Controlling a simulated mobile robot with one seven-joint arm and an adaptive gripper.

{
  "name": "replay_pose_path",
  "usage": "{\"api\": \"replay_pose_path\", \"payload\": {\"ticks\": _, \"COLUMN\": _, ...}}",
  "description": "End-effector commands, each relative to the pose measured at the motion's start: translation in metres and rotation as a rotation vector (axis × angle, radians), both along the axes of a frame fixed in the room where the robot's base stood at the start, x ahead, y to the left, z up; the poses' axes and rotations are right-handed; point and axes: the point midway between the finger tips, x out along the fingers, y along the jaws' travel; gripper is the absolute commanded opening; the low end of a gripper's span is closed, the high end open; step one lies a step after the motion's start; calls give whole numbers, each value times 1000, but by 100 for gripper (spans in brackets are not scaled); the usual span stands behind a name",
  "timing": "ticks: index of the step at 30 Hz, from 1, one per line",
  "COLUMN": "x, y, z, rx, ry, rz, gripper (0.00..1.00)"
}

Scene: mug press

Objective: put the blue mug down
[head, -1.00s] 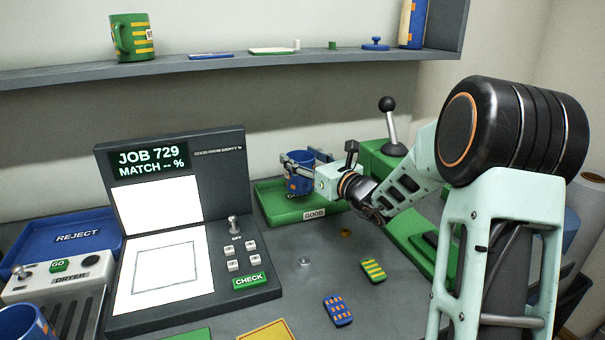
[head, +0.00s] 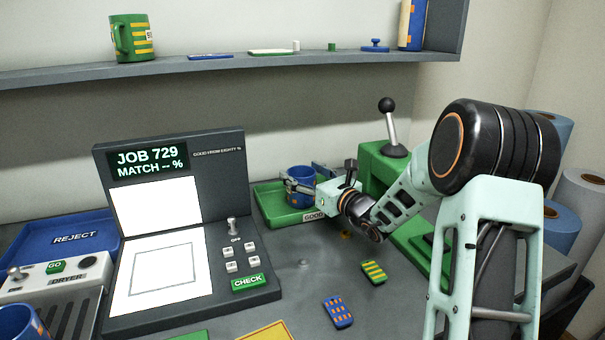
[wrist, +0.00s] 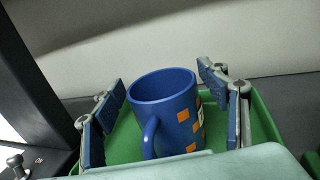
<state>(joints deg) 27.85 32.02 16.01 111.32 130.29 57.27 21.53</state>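The blue mug (head: 301,190) with orange squares stands upright in the green GOOD tray (head: 270,214), near its back. It also shows in the wrist view (wrist: 160,110), with its handle towards the camera. My gripper (head: 304,178) is around the mug. In the wrist view its fingers (wrist: 163,95) stand on both sides of the mug, with visible gaps between the pads and its wall. The gripper is open. The mug's underside is hidden.
The press with the black-knobbed lever (head: 390,125) stands right of the tray. The checking station (head: 240,180) is to the left, and the blue REJECT tray (head: 60,245) is beyond it. A shelf (head: 220,68) runs above. Two patterned pieces (head: 338,312) lie on the counter in front.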

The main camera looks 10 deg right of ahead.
Motion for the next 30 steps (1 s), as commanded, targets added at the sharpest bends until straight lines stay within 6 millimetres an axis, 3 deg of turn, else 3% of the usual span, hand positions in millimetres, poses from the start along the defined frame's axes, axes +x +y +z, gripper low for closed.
{"api": "replay_pose_path", "payload": {"ticks": 12, "x": -2, "y": -2, "z": 4, "rx": 0, "ry": 1, "rz": -1, "gripper": 72}}
{"api": "replay_pose_path", "payload": {"ticks": 24, "x": -74, "y": -38, "z": 4, "rx": -1, "ry": 0, "rz": -3, "gripper": 72}}
{"api": "replay_pose_path", "payload": {"ticks": 30, "x": -100, "y": -50, "z": 3, "rx": -1, "ry": 0, "rz": -2, "gripper": 72}}
